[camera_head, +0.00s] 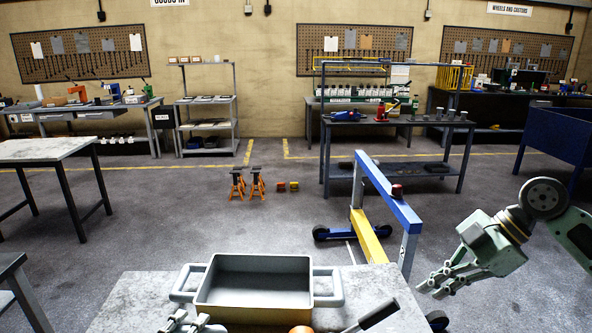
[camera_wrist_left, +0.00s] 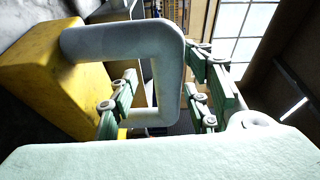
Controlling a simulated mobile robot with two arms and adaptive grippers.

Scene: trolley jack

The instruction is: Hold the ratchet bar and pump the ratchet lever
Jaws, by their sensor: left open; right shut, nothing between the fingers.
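A yellow and grey box-shaped unit (camera_head: 253,312) with an open top stands on the worktop, with a pale U-shaped bar on each side. The left bar (camera_head: 180,283) also shows large in the left wrist view (camera_wrist_left: 168,75), joined to the yellow body. My left gripper (camera_head: 187,320) is open at this bar; in the wrist view its green fingers lie on both sides of the bar. A lever with a dark grip (camera_head: 378,314) rises at the bottom right, its base cut off by the frame. My right gripper (camera_head: 432,287) is shut and empty, right of the worktop, apart from the lever.
The pale worktop (camera_head: 130,297) is mostly bare around the unit. A blue and yellow hoist (camera_head: 385,190) stands behind its right side. Orange stands (camera_head: 237,187) are on the open floor beyond. A blue bin (camera_head: 560,143) is at right.

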